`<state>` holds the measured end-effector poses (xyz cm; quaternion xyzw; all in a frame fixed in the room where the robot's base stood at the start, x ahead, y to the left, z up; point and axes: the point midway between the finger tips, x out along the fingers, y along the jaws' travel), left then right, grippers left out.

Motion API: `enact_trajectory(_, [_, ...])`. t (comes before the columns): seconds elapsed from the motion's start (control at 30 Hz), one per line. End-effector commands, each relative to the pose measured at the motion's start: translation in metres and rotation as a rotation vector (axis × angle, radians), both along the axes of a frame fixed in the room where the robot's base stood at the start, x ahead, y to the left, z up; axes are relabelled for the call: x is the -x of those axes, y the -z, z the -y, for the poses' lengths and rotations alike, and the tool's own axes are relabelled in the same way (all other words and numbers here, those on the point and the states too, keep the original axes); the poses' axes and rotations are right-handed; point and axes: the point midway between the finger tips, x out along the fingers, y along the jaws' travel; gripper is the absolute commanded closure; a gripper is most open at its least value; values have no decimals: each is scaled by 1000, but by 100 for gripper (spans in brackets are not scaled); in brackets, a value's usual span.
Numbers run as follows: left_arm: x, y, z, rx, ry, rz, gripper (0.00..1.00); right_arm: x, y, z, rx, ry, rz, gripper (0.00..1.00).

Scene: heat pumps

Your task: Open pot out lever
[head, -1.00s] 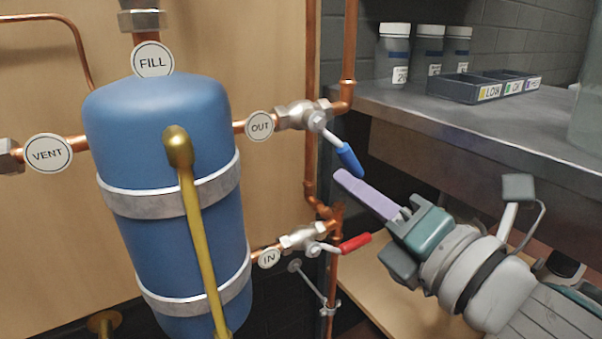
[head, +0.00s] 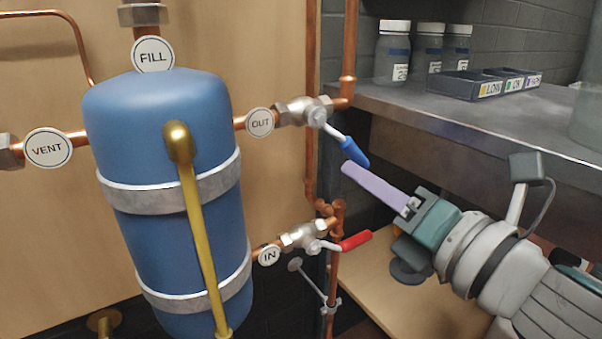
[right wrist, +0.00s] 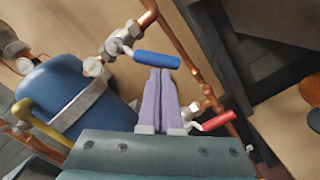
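The pot (head: 165,130) is a blue tank with grey bands. Its OUT valve (head: 305,112) is at upper right, with a blue-handled lever (head: 354,151) slanting down and right. The blue lever also shows in the right wrist view (right wrist: 157,59), just beyond my fingertips. My right gripper (head: 345,168) has pale purple fingers, pressed together and empty in the right wrist view (right wrist: 161,72). Its tips are just below the blue handle; I cannot tell whether they touch it. My left gripper is not in view.
The IN valve's red lever (head: 348,242) is below the blue one; it also shows beside my fingers in the right wrist view (right wrist: 215,122). A vertical copper pipe (head: 349,55) rises behind the OUT valve. A metal counter (head: 470,125) with jars and a dark tray (head: 465,86) is at right.

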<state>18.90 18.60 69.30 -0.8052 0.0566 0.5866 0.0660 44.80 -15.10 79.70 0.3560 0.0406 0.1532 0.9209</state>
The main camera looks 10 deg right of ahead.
Motion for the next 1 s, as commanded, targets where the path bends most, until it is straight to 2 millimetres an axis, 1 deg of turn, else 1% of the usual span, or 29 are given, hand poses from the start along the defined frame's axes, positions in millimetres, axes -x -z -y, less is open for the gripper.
enact_trajectory(0.17, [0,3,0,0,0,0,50,-3,-6,8,111,3,46,100])
enact_trajectory(0.6, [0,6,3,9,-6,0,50,-10,-27,25,478,2,181,100])
enact_trajectory(0.8, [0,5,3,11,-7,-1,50,-11,-35,29,599,3,224,100])
enact_trajectory(1.0, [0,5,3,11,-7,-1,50,-12,-40,31,674,2,252,100])
